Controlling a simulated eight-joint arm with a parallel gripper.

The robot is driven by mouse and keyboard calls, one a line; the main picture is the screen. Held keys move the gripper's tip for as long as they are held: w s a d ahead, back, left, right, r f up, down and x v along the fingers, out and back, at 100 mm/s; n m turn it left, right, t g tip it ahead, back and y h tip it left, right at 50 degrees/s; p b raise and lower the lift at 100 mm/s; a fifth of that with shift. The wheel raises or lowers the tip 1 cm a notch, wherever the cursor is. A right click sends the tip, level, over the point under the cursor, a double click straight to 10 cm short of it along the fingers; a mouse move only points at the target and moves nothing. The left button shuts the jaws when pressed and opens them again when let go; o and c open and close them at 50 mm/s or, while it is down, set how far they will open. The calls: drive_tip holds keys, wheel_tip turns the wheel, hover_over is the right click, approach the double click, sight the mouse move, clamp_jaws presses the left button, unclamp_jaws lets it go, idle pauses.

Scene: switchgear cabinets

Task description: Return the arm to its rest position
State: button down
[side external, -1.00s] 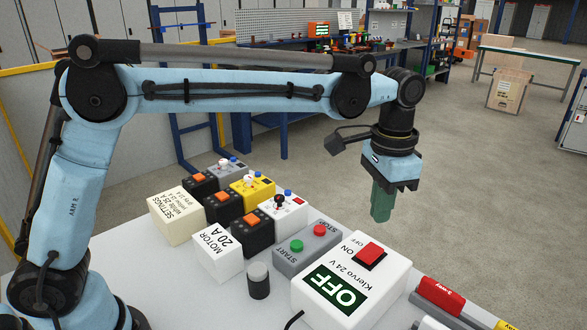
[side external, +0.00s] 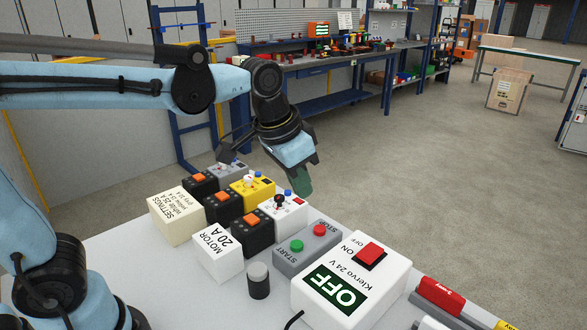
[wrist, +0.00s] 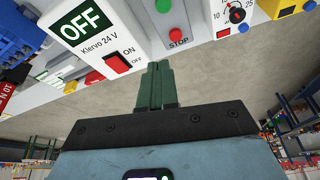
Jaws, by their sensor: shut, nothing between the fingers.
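My gripper (side external: 304,182) has green fingers that are shut with nothing between them. In the side external view it hangs tilted just behind the white box with the black knob (side external: 283,212), above or beyond the table's far edge; I cannot tell the exact gap. In the wrist view the shut fingers (wrist: 157,84) point toward the white Klervo 24 V box (wrist: 98,40) and the grey START/STOP box (wrist: 171,22).
Open floor (side external: 420,180) lies behind.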

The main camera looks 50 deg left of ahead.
drive_tip(key=s+a+f+n+t, duration=0.2)
drive_tip(key=s+a+f+t, duration=0.1)
drive_tip(key=s+a+f, duration=0.2)
drive_tip(key=s+a, duration=0.1)
drive_tip(key=s, duration=0.1)
drive_tip(key=shift+s+a+n+y, duration=0.3)
drive_tip(key=shift+s+a+n, duration=0.05)
drive_tip(key=shift+n, duration=0.05)
wheel_tip(320, 180, up, 10)
drive_tip(key=n+g, duration=0.7)
drive_tip(key=n, duration=1.1)
hover_over(363, 258)
drive_tip(key=shift+f, duration=0.1)
wheel_tip(363, 258, down, 14)
drive_tip(key=shift+r, duration=0.1)
